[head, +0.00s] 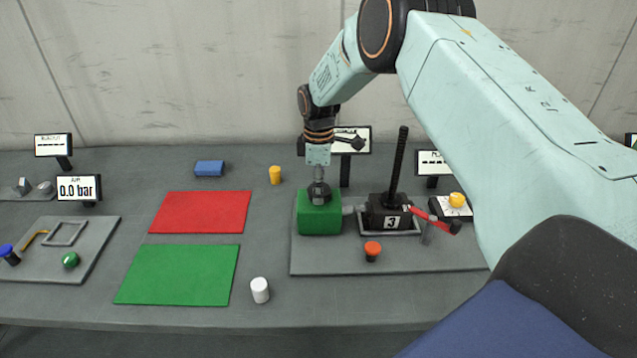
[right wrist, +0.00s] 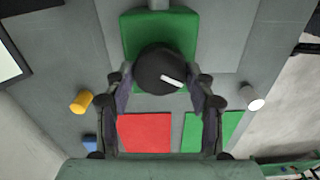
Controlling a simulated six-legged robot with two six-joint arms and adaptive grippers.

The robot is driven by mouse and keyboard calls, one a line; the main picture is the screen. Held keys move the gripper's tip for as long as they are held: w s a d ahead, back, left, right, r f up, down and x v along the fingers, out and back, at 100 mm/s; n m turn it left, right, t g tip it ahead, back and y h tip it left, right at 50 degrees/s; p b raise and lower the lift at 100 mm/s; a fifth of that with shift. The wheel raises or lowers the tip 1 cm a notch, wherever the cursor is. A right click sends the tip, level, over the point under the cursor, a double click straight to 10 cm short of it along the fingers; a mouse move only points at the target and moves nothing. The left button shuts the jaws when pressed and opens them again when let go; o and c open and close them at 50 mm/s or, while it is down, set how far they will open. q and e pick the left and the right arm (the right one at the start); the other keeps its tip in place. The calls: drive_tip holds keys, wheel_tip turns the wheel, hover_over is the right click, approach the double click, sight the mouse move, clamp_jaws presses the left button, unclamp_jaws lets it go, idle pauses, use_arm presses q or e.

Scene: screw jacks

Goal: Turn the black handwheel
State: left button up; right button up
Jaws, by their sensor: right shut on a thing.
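The black handwheel (right wrist: 158,65) is round with a white mark on its face and sits on top of a green block (head: 319,222). In the head view the handwheel (head: 319,196) is partly covered by my right gripper (head: 319,187), which comes straight down on it from above. In the right wrist view my right gripper (right wrist: 162,77) has one finger on each side of the handwheel and is shut on it. The white mark points to the lower right there. My left gripper is not in view.
The green block stands on a grey plate (head: 330,262) beside a dark box marked 3 (head: 391,222) with a tall black lever (head: 398,165), a red-handled valve (head: 432,216) and an orange button (head: 372,250). Red (head: 200,212) and green mats (head: 178,275) lie left.

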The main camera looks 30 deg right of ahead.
drive_tip(key=m+p, duration=0.1)
drive_tip(key=m, duration=0.4)
drive_tip(key=shift+r+m, duration=0.1)
drive_tip(key=shift+m, duration=0.2)
drive_tip(key=m+p, duration=0.1)
drive_tip(key=m, duration=0.5)
drive_tip(key=shift+d, duration=0.1)
drive_tip(key=m+p, duration=0.1)
drive_tip(key=m, duration=0.5)
drive_tip(key=shift+m, duration=0.3)
drive_tip(key=m, duration=0.5)
drive_tip(key=shift+m+p, duration=0.3)
drive_tip(key=shift+p, duration=0.1)
drive_tip(key=o, duration=1.2)
